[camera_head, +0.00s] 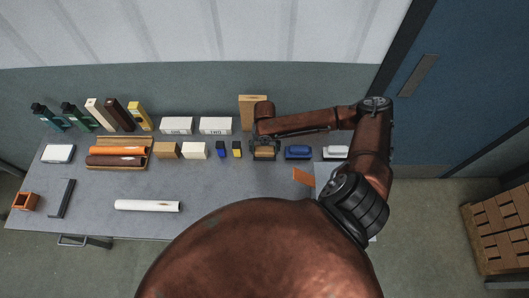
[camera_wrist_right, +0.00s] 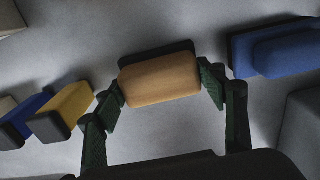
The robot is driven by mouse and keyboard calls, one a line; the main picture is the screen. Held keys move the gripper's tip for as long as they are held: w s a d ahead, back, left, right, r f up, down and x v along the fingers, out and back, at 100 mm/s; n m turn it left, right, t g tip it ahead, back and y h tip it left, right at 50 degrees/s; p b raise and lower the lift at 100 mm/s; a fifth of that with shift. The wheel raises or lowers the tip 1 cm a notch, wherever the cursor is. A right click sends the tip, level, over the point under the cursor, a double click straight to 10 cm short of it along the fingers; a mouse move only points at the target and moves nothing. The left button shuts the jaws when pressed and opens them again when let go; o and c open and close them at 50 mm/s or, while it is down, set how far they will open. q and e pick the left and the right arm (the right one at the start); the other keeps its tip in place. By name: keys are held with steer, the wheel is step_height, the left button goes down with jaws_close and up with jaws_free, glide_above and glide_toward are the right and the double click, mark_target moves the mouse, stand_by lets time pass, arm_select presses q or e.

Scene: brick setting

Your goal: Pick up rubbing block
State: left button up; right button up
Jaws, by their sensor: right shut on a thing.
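The rubbing block (camera_head: 264,154) is tan with a dark base and sits in the row along the middle of the grey table (camera_head: 240,185). My right gripper (camera_head: 264,142) reaches down over it from behind. In the right wrist view the block (camera_wrist_right: 160,77) lies between the two green-padded fingers, which touch its short ends. The right gripper is shut on it. I cannot tell whether its base is on the table or slightly raised. My left gripper is not in view.
A blue block (camera_head: 298,152) stands close to the right of the held block, with a white-topped one (camera_head: 336,152) beyond. Small yellow (camera_head: 237,149) and blue (camera_head: 221,149) pieces stand to its left. A tall tan block (camera_head: 253,108) stands behind. A white roll (camera_head: 147,205) lies front left.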

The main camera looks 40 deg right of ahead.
mark_target(264, 149)
steer(key=shift+c, duration=0.6)
steer(key=shift+r, duration=0.1)
steer(key=shift+w+r, duration=0.1)
steer(key=shift+r, duration=0.4)
step_height(264, 149, up, 2)
steer(key=shift+a+r, duration=0.1)
steer(key=shift+r, duration=0.1)
steer(key=s+a+r, duration=0.4)
steer(key=a+r, duration=0.5)
steer(key=a, duration=0.4)
steer(key=shift+s+r, duration=0.25)
steer(key=shift+s, duration=0.15)
